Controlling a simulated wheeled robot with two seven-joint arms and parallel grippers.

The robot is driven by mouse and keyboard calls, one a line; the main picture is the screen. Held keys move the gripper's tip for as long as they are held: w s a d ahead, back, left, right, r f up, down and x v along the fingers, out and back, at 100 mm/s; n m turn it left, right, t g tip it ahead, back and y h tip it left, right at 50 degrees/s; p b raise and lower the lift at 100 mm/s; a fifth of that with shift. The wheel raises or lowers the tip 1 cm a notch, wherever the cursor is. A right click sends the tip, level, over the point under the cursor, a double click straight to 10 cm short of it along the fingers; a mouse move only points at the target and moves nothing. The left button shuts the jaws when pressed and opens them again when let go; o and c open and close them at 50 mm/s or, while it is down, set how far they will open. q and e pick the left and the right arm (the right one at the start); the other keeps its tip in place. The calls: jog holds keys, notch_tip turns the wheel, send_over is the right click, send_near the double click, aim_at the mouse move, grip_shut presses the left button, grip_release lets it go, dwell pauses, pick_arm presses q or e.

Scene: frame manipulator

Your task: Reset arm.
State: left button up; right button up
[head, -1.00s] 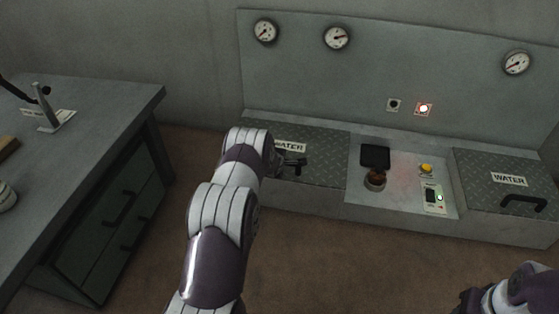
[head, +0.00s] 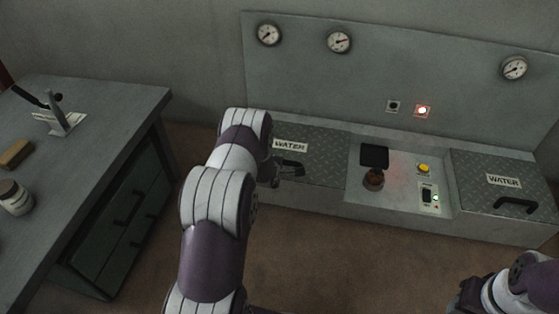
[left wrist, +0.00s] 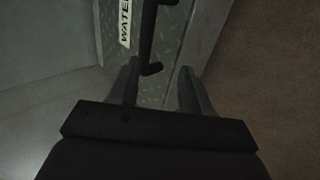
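My left arm reaches from the bottom of the head view to the left WATER lid (head: 325,155), a grey tread-plate cover. My left gripper (left wrist: 160,78) is open in the left wrist view, with a finger on each side and nothing clamped. The lid's black handle (left wrist: 148,35) lies just beyond it, its near end showing in the gap between the fingers. In the head view my arm partly hides the gripper and lid. My right gripper (head: 464,297) is at the lower right, partly cut off; its fingers cannot be made out.
The console has a black square plate (head: 374,156), a brown round knob (head: 373,179), a yellow button (head: 424,168) and a switch panel (head: 430,197). A right WATER lid (head: 500,185) is shut. A red light (head: 422,111) glows. A desk (head: 90,130) stands left; brown floor lies between.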

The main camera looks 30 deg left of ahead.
pick_arm(q)
jog(key=v, duration=0.3)
jog(key=shift+w+p, duration=0.1)
jog(key=shift+p, duration=0.3)
pick_arm(e)
jog(key=shift+r, duration=0.85)
pick_arm(q)
jog(key=shift+r, duration=0.1)
